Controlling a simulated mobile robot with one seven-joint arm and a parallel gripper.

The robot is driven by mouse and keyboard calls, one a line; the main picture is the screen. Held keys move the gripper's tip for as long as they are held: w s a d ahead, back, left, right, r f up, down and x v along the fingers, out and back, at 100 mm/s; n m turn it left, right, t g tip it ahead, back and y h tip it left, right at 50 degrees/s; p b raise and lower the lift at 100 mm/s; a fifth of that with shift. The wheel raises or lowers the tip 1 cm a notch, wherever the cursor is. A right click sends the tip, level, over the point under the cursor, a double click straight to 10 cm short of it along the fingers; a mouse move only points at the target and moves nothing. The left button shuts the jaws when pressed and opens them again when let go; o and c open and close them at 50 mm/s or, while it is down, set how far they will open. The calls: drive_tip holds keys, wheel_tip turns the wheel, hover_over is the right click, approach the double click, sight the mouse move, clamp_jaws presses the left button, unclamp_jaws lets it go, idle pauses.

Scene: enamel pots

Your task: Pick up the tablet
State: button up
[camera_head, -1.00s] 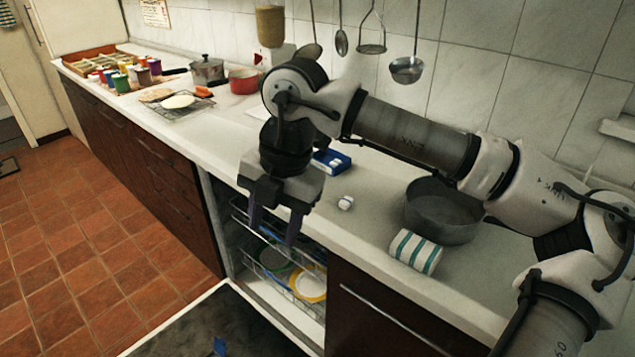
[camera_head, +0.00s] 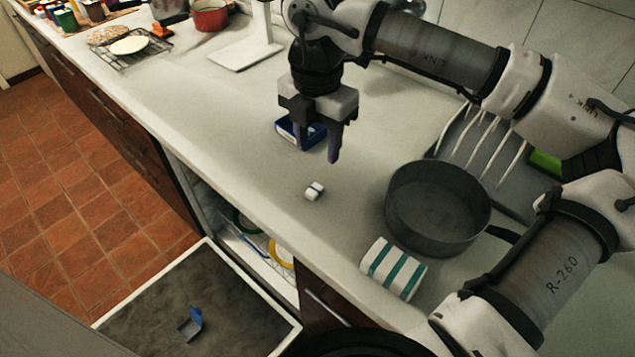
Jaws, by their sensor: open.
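The tablet (camera_head: 314,191), small and white with a dark blue band, lies on the pale counter near its front edge. My gripper (camera_head: 320,148) points down, open and empty, with its two dark fingers apart. In the picture it is just above the tablet and does not touch it. The gap in height between fingertips and counter is hard to judge. A blue and white box (camera_head: 294,133) stands behind the gripper and is partly hidden by it.
A dark round pan (camera_head: 437,205) and a striped towel roll (camera_head: 394,268) lie right of the tablet. A grey dish rack (camera_head: 487,150) stands behind the pan. The counter around the tablet is clear.

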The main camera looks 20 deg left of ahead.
hover_over(314, 189)
drive_tip(key=f, duration=0.6)
drive_tip(key=shift+s+d+p, duration=0.1)
drive_tip(key=shift+d+p, duration=0.25)
drive_tip(key=shift+a+f+p, duration=0.15)
drive_tip(key=shift+f+p, duration=0.35)
drive_tip(key=shift+f, duration=0.85)
drive_tip(key=shift+a+f+p, duration=0.15)
drive_tip(key=shift+f+p, duration=0.3)
drive_tip(key=shift+f, duration=0.85)
clamp_jaws()
drive_tip(key=shift+r, duration=0.1)
